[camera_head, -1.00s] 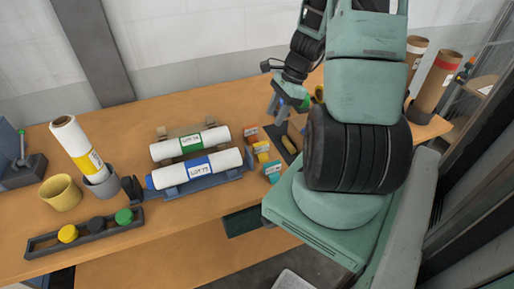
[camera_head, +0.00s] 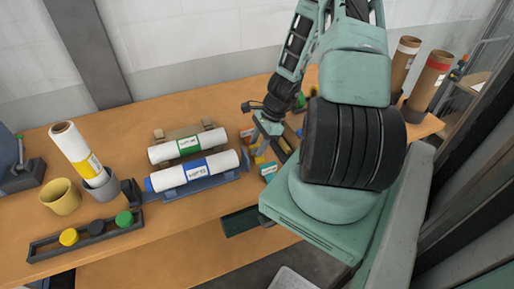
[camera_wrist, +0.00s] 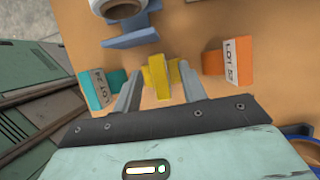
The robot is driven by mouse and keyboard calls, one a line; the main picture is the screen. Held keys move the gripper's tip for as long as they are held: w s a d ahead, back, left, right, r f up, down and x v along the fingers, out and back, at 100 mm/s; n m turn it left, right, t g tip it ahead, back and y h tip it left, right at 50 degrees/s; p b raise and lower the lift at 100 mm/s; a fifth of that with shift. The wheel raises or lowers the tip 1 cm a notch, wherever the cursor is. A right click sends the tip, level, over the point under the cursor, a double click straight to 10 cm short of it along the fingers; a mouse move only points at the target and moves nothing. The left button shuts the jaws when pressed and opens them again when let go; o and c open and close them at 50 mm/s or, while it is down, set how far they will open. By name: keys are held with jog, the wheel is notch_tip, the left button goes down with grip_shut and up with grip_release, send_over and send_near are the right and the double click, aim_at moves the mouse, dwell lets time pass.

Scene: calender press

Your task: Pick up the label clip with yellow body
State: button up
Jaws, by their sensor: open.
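The label clip with yellow body (camera_wrist: 160,77) lies on the wooden bench in the wrist view, between and a little ahead of my two fingertips. My gripper (camera_wrist: 158,85) is open, with one finger on each side of the clip; I cannot tell whether either touches it. In the head view my gripper (camera_head: 264,142) is low over the bench at the clips, and the yellow clip is mostly hidden there. A teal clip (camera_wrist: 99,89) lies close outside the left finger. An orange-red clip (camera_wrist: 227,62) lies to the right of the right finger.
Two labelled white rolls, one green-banded (camera_head: 186,146) and one blue-banded (camera_head: 196,171), lie in cradles left of my gripper. A yellow mug (camera_head: 60,197) and a button strip (camera_head: 92,235) are farther left. Brown tubes (camera_head: 427,79) stand at the right.

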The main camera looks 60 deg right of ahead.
aim_at(257, 145)
jog(key=shift+w+a+f, duration=0.15)
jog(key=shift+f, duration=0.4)
jog(key=shift+c, duration=0.3)
grip_shut()
jog(key=shift+r+b, duration=0.5)
jog(key=shift+r, duration=4.55)
